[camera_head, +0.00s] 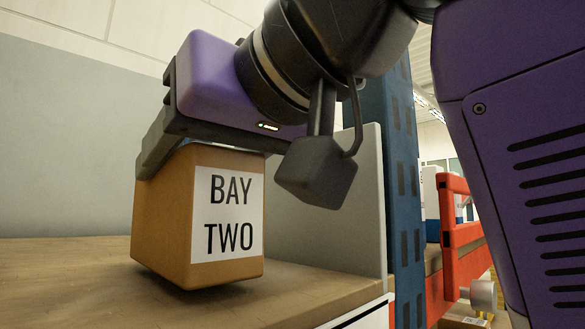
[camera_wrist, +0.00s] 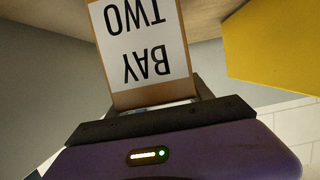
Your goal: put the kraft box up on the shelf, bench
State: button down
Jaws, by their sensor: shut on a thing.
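The kraft box (camera_head: 163,215) is a brown cardboard box with a white label reading "BAY TWO". My gripper (camera_head: 158,150) is shut on the top of the box from above. The box is slightly tilted, and its lower edge appears just above the wooden shelf surface (camera_head: 75,262); I cannot tell whether any part touches it. In the wrist view, the box (camera_wrist: 119,99) extends from between the dark jaws (camera_wrist: 160,120), its label upside down. The far finger is mostly hidden.
A grey upright panel (camera_head: 360,200) stands right of the box, beside a blue slotted post (camera_head: 405,190). An orange frame (camera_head: 455,220) is farther right. A yellow surface (camera_wrist: 275,45) shows in the wrist view. The wooden surface left of the box is clear.

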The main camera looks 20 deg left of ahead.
jog(key=shift+f, duration=0.35)
jog(key=shift+c, duration=2.1)
grip_release()
jog(key=shift+f, duration=0.15)
jog(key=shift+d, duration=0.1)
jog(key=b+v, duration=0.3)
jog(key=v, duration=0.9)
